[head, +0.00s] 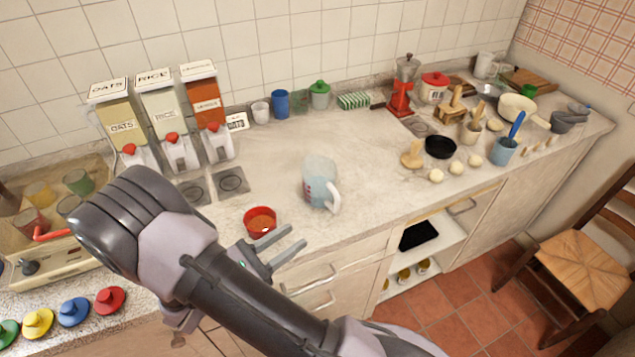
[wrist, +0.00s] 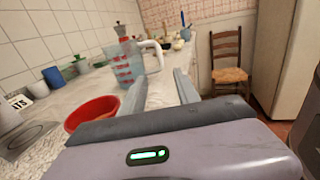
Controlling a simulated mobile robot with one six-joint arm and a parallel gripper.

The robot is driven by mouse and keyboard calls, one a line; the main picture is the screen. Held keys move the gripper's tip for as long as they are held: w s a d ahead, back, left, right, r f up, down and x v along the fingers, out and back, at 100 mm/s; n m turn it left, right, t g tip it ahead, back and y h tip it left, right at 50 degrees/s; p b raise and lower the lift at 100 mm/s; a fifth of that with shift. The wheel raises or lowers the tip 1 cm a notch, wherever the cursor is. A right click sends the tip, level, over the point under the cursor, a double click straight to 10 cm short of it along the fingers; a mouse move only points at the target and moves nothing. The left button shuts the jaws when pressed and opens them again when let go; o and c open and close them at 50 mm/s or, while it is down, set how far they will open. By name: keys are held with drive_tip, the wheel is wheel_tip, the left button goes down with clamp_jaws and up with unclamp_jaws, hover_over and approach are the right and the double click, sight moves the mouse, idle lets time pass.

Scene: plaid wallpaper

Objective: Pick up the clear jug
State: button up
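The clear jug (head: 318,184) stands upright on the counter, with red markings on its side and a white handle toward the front right. It also shows in the wrist view (wrist: 123,66), ahead of my gripper and slightly left, its white handle to the right. My gripper (head: 298,240) is open, its two fingers apart with nothing between them. It is in front of the jug and to its lower left in the head view, near the counter's front edge, apart from the jug. The wrist view shows both fingers (wrist: 160,88) reaching toward the jug's handle side.
A red bowl (head: 260,221) sits on the counter just left of my gripper; it is also in the wrist view (wrist: 92,112). Three dispensers (head: 160,112) stand at the back left. Dough balls and a black pan (head: 440,147) lie to the right. A chair (head: 590,260) stands on the floor.

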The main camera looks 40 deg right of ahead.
sight(335, 210)
drive_tip(key=d+b, duration=0.1)
drive_tip(key=d, duration=0.4)
drive_tip(key=d+b, duration=0.1)
drive_tip(key=d, duration=0.3)
drive_tip(key=d+b, duration=0.1)
drive_tip(key=d, duration=0.4)
drive_tip(key=shift+w+d+f, duration=0.1)
drive_tip(key=shift+w+d, duration=0.15)
drive_tip(key=shift+d, duration=0.05)
clamp_jaws()
idle(0.6)
